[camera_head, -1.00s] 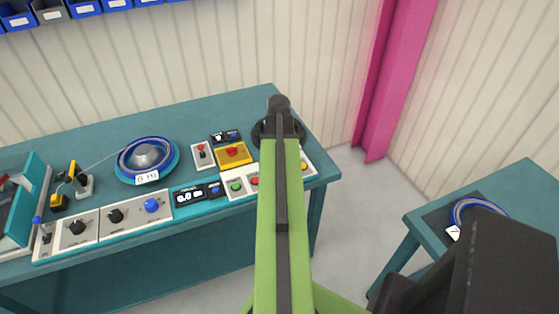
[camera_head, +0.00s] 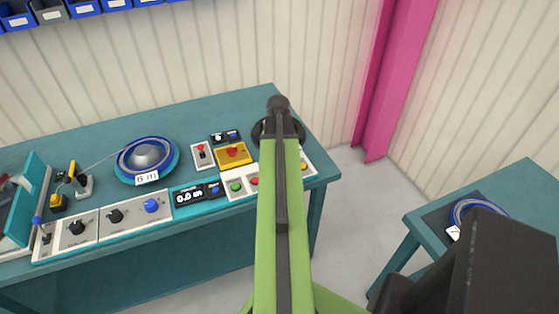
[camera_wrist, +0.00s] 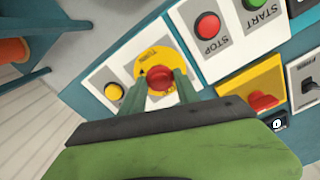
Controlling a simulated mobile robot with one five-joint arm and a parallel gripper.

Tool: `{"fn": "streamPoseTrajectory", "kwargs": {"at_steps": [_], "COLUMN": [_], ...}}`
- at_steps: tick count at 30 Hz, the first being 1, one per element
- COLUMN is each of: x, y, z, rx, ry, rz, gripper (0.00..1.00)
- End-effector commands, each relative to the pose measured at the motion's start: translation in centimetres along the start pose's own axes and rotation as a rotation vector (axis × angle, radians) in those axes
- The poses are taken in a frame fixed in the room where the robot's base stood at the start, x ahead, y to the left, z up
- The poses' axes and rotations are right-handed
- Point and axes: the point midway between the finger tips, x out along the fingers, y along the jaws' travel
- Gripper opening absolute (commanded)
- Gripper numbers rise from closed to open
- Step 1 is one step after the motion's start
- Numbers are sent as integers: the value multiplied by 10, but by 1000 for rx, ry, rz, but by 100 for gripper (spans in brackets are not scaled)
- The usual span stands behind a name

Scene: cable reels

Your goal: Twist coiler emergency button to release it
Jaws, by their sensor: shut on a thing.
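The coiler's emergency button (camera_wrist: 160,78) is a red knob on a round yellow disc (camera_wrist: 153,57) with lettering, in the wrist view. My gripper (camera_wrist: 159,86) is shut on this button, with one green finger on each side of it. The finger ends partly cover the disc. In the head view my green arm hides the button and my gripper.
A red STOP button (camera_wrist: 207,26), a green START button (camera_wrist: 255,4), a small yellow button (camera_wrist: 114,91) and a yellow box with a red switch (camera_wrist: 262,101) sit close by. A blue cable coil (camera_head: 146,155) lies on the bench. Another bench (camera_head: 520,190) stands at right.

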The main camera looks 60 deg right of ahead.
Motion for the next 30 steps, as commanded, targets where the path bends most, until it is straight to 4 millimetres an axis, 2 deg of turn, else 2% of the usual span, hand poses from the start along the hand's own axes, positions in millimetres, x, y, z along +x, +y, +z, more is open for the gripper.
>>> {"fn": "streamPoseTrajectory", "kwargs": {"at_steps": [9, 23, 24, 28, 30], "x": [0, 0, 0, 0, 0], "y": [3, 3, 3, 2, 2], "z": [0, 0, 0, 0, 0], "rx": [101, 114, 114, 113, 113], "ry": [0, 0, 0, 0, 0], "rz": [5, 6, 6, 4, 4], "gripper": [0, 0, 42, 58, 60]}}
